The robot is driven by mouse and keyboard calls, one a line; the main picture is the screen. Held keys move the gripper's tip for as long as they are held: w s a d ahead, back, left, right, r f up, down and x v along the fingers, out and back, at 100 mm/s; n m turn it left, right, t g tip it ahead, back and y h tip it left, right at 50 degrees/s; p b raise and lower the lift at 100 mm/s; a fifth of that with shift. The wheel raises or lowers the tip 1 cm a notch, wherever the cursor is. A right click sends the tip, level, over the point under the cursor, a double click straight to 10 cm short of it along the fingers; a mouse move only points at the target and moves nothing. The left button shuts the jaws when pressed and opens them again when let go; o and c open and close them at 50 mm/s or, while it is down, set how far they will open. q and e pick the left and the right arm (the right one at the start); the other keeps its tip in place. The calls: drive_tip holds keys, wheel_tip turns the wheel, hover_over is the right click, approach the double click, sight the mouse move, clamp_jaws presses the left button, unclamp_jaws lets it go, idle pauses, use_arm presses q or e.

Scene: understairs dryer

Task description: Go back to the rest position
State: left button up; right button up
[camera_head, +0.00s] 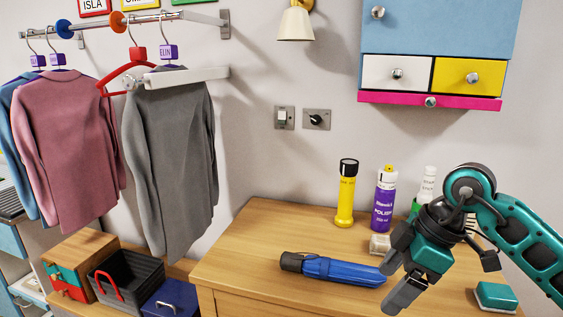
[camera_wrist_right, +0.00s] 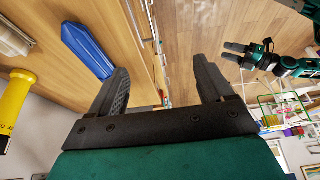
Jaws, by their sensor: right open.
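My right gripper (camera_head: 392,272) is open and empty in the head view, above the right part of the wooden worktop. It is just right of a blue flashlight (camera_head: 340,271) that lies on the worktop; I see no contact. In the right wrist view its two dark fingers (camera_wrist_right: 166,85) stand apart with nothing between them, and the blue flashlight (camera_wrist_right: 88,48) lies beyond the left finger. My left gripper (camera_wrist_right: 232,53) shows small at the upper right of the wrist view, its fingers apart and empty. It is outside the head view.
A yellow flashlight (camera_head: 346,195), a purple polish bottle (camera_head: 384,200) and a white bottle stand at the back of the worktop (camera_head: 262,240). A teal-topped sponge (camera_head: 496,296) lies at right. Shirts (camera_head: 170,150) hang at left above boxes (camera_head: 125,275). A coloured cabinet (camera_head: 440,45) hangs above.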

drive_tip(key=s+a+n+y, duration=0.3)
drive_tip(key=a+y, duration=0.4)
drive_tip(key=a, duration=0.1)
drive_tip(key=s+a+n+y, duration=0.2)
drive_tip(key=s+a+y, duration=0.1)
drive_tip(key=a+y, duration=0.4)
drive_tip(key=w+d+f+m+t+h, duration=0.3)
drive_tip(key=d+f+m+t+h, duration=0.6)
drive_tip(key=m+t, duration=0.65)
drive_tip(key=s+d+f+m+g+h, duration=0.1)
drive_tip(key=s+d+f+g+h, duration=0.1)
drive_tip(key=s+f, duration=0.4)
drive_tip(key=s+d+f+m+g+h, duration=0.1)
drive_tip(key=s+d+f+g+h, duration=0.2)
drive_tip(key=f, duration=0.9)
drive_tip(key=s+g+h, duration=0.1)
drive_tip(key=s+h, duration=0.1)
drive_tip(key=s, duration=0.1)
drive_tip(key=shift+s+d+f, duration=0.2)
drive_tip(key=shift+s+f, duration=0.15)
drive_tip(key=shift+f, duration=0.05)
drive_tip(key=shift+c, duration=0.4)
